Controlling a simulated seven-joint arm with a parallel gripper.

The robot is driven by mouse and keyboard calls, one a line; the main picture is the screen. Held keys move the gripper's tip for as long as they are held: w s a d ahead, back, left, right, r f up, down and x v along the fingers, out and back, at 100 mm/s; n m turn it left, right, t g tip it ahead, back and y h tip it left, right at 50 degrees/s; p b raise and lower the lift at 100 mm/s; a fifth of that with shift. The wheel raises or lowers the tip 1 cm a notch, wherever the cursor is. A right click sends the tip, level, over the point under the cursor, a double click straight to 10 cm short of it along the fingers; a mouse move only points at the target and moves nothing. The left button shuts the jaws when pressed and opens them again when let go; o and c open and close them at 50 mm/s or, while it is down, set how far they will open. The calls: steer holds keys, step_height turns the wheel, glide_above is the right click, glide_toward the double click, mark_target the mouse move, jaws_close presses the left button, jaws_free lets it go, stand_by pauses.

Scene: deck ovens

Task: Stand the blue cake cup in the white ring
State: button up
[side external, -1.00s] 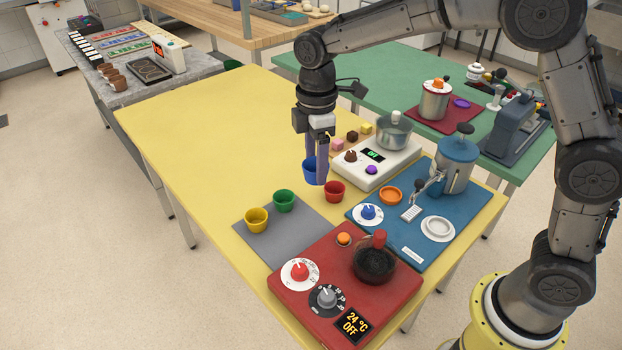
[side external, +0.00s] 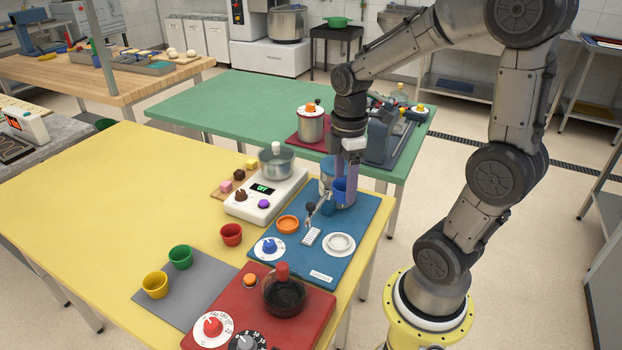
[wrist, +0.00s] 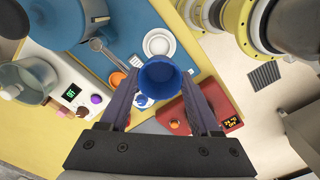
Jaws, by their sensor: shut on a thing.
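My gripper (side external: 346,182) is shut on the blue cake cup (side external: 339,190) and holds it up in the air, in front of the blue tank with the lever in the side view. In the wrist view the blue cup (wrist: 162,83) sits between my two fingers (wrist: 163,100), its open mouth facing the camera. The white ring (side external: 339,244) lies on the right part of the blue mat (side external: 300,258). In the wrist view the white ring (wrist: 159,44) shows just beyond the cup, and nothing stands in it.
The tank's lever and spout (side external: 318,212) stand beside the ring. A red cup (side external: 231,234) and the red hotplate unit (side external: 250,318) are nearby. Green and yellow cups stand on the grey mat (side external: 190,290).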

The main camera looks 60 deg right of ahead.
mark_target(342, 193)
steer(key=shift+w+f, duration=0.1)
steer(key=shift+f, duration=6.3)
steer(key=shift+f, duration=0.6)
steer(key=o, duration=1)
steer(key=shift+o, duration=0.2)
steer(key=shift+r, duration=5.5)
